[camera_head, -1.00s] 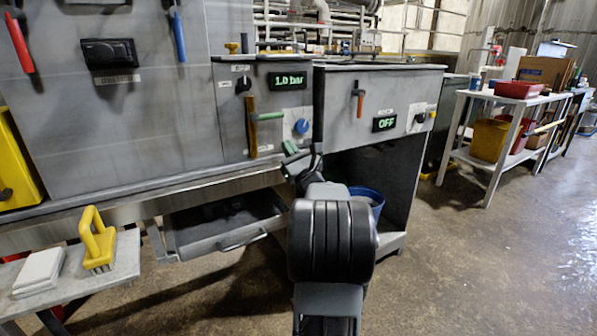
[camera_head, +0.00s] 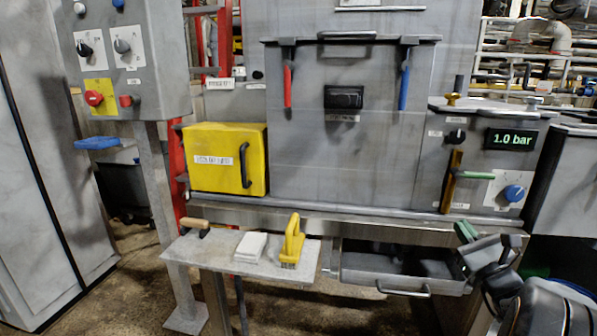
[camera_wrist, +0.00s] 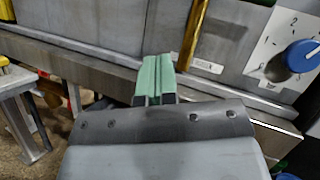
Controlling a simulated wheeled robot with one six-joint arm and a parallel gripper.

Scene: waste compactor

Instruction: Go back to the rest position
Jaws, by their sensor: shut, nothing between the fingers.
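My gripper (camera_head: 466,230) is at the right of the head view, in front of the steel ledge below the 1.0 bar panel (camera_head: 495,140). In the wrist view its two green fingers (camera_wrist: 156,80) lie side by side, shut with nothing between them. Beyond the fingers are the ledge's front edge (camera_wrist: 100,77), a brass-coloured lever (camera_wrist: 195,30) and the blue knob (camera_wrist: 301,56). The fingers appear apart from all of these.
An open drawer (camera_head: 403,290) is below the ledge, close to my arm. A small side table (camera_head: 215,256) holds a yellow-handled brush (camera_head: 292,240), a white block (camera_head: 250,246) and a wooden-handled tool (camera_head: 195,226). A yellow box (camera_head: 215,175) and a control post (camera_head: 155,200) stand left.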

